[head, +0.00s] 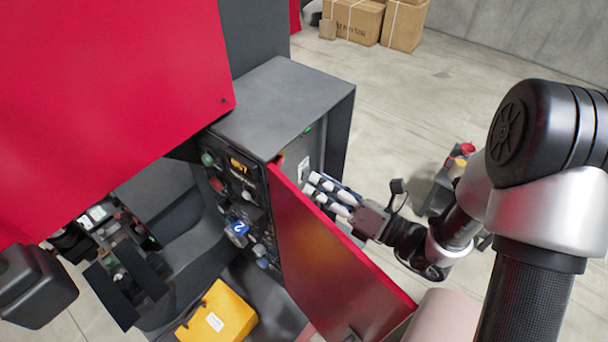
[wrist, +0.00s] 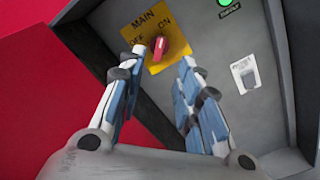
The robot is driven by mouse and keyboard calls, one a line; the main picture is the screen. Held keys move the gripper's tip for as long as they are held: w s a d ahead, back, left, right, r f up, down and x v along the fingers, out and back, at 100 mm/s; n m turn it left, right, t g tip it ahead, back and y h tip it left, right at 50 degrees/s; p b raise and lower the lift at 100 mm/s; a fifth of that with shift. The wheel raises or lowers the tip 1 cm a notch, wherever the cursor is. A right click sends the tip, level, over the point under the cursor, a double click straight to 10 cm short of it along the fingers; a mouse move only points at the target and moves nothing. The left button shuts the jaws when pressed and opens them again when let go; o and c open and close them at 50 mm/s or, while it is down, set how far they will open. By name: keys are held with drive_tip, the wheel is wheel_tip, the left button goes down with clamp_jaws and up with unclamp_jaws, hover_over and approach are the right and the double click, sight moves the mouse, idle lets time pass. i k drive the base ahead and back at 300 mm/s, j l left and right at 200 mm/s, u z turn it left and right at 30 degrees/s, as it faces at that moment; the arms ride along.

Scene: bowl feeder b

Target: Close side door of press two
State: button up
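The side door (head: 330,255) of press two is a red panel standing open, angled out from the dark grey press cabinet (head: 300,88). A blue tag with a 2 (head: 240,228) is on the cabinet's control face. My gripper (head: 316,188) is on the right side of the door, by the side face that the door leaves uncovered. The wrist view shows my gripper (wrist: 161,60) open and empty, its fingers spread before a yellow MAIN OFF/ON plate with a red knob (wrist: 159,48). Contact with the knob or plate cannot be told. Red surface, probably the door (wrist: 40,90), fills the left.
A green lamp (wrist: 224,4) and a white-plated switch (wrist: 245,75) are on the side panel. A yellow bin (head: 217,315) is at the cabinet's lower front. A cart with coloured items (head: 440,185) stands right. Cardboard boxes (head: 358,20) are far back; floor between is open.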

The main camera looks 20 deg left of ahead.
sight(344, 294)
drive_tip(key=k+l, duration=0.1)
drive_tip(key=l, duration=0.4)
drive_tip(key=k+l, duration=0.1)
drive_tip(key=l, duration=0.35)
drive_tip(key=k+l, duration=0.1)
drive_tip(key=l, duration=0.4)
